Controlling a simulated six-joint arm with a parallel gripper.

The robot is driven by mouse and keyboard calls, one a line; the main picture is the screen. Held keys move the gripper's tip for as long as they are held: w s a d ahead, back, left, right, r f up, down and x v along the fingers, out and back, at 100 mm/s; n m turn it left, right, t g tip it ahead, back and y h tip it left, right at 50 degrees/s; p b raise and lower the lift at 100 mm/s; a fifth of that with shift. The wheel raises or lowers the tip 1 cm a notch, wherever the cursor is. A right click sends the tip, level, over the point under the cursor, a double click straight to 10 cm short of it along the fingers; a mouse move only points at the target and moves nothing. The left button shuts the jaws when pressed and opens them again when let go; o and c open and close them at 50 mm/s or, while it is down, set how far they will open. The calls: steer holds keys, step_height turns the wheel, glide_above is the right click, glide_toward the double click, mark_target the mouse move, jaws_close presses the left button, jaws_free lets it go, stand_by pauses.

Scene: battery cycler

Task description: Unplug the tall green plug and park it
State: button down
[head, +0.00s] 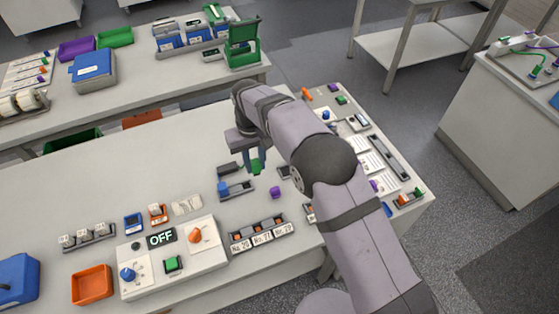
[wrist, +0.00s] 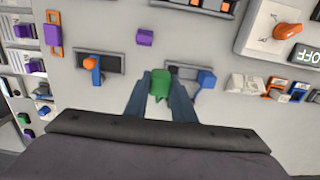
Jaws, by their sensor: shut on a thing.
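The green plug (head: 256,167) is between my gripper's fingers (head: 255,157) on the table, behind the control box. In the wrist view my gripper (wrist: 160,92) is shut on the green plug (wrist: 160,80). The plug appears beside the left end of a grey holder (wrist: 180,67) with a blue plug (wrist: 206,79) at its right. The same holder (head: 240,187) and blue plug (head: 222,188) show in the head view. I cannot tell whether the green plug's lower end touches anything.
A dark holder (wrist: 115,61) carries an orange-topped blue plug (wrist: 92,66). A purple block (head: 275,192) lies nearby. The control box (head: 190,275) reads OFF; a numbered rack (head: 262,236) stands beside it. The table's left-rear surface (head: 120,175) is clear.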

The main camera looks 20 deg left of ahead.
steer(key=a, duration=0.1)
steer(key=s+a, duration=0.1)
steer(key=a+f, duration=0.1)
steer(key=shift+s+a, duration=0.15)
steer(key=shift+s, duration=0.05)
steer(key=shift+f, duration=0.1)
steer(key=shift+f+b, duration=1.9)
steer(key=shift+f, duration=1.3)
steer(key=shift+f, duration=0.25)
steer(key=c, duration=1.4)
jaws_free()
step_height(320, 180, up, 7)
steer(key=b, duration=0.3)
steer(key=shift+r, duration=0.2)
